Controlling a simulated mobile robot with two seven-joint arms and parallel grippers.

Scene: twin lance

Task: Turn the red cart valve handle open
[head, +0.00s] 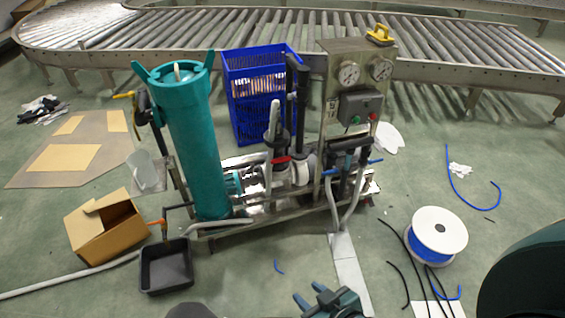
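The cart (255,222) stands in the middle of the head view, a low metal frame with a tall teal cylinder (196,145), piping and a gauge panel. A small red handle (282,160) shows at the piping in the cart's middle, below a grey upright part; its exact angle is too small to tell. My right gripper (309,292) is at the bottom edge, in front of the cart and well apart from it. Its two fingers are spread with nothing between them. My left gripper is not in view.
A black bin (166,268) and an open cardboard box (105,226) are at the cart's left front. A spool of blue hose (438,235) and loose black cables lie at right. A blue crate (248,80) and roller conveyor (215,30) are behind. Floor before the cart is mostly clear.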

